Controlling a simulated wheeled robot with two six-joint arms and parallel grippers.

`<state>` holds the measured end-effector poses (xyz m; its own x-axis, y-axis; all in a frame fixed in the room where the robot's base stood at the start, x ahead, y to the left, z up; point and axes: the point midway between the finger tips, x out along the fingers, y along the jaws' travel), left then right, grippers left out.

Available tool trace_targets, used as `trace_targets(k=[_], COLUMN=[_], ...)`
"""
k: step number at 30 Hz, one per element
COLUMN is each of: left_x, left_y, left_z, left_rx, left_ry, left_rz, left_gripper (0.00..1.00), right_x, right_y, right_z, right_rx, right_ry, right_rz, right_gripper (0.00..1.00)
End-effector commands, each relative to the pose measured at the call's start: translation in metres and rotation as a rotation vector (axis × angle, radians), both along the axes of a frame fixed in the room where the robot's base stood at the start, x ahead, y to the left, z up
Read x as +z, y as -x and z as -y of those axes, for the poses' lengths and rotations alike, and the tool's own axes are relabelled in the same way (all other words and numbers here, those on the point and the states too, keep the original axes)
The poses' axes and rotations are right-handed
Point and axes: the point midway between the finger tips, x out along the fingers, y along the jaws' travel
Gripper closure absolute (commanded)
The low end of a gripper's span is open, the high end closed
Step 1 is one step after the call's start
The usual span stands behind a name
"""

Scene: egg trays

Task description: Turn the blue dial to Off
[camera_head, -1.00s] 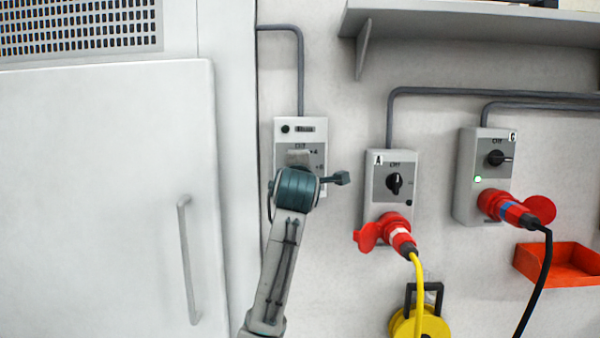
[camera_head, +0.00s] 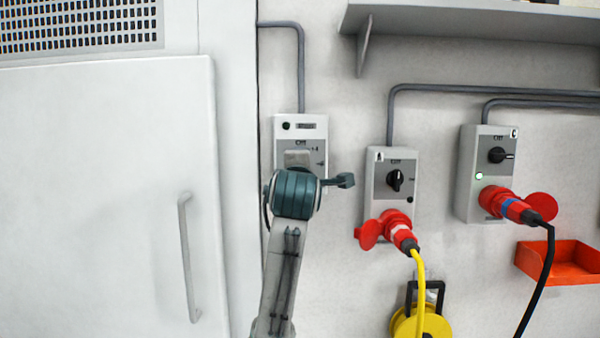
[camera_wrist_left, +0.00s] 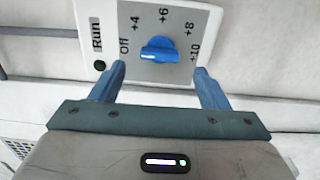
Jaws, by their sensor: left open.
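The blue dial (camera_wrist_left: 158,51) sits on a grey control panel (camera_wrist_left: 205,22) in the left wrist view. The labels Off, +4, +6, +8 and +10 run around it, with Off on the left; which mark it points to is not clear. My left gripper (camera_wrist_left: 159,70) is open. Its two blue fingers lie either side of the dial, with a gap on both sides, and hold nothing. In the head view the panel (camera_head: 316,127) is on the wall, and my left arm hides the dial. My right gripper is not in view.
A white cabinet door with a handle (camera_head: 186,255) stands to the left. To the right are switch box A (camera_head: 372,195) and switch box C (camera_head: 467,180), with red plugs and cables. A grey shelf (camera_head: 480,25) is above, an orange tray (camera_head: 550,270) at the right.

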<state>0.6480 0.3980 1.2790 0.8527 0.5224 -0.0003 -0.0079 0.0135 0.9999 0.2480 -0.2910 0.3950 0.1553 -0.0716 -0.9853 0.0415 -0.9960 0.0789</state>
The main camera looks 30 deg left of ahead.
Motion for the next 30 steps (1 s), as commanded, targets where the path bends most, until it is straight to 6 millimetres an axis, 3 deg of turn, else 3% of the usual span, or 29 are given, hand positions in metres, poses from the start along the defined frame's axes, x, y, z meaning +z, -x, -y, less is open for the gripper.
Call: trace_targets(k=[3, 10, 30], left_x=[-0.001, -0.001, -0.007], left_y=[0.020, 0.042, 0.044], left_z=[0.013, 0.027, 0.028], left_rx=[-0.003, -0.001, -0.003], left_ry=[0.002, 0.001, -0.009], left_rz=[0.004, 0.001, -0.017], left_gripper=[0.31, 0.31, 0.31], right_x=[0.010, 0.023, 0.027], right_y=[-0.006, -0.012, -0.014], right_z=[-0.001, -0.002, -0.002], right_rx=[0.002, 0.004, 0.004], right_ry=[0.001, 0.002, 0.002], right_rz=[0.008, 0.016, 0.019], right_gripper=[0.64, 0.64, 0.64])
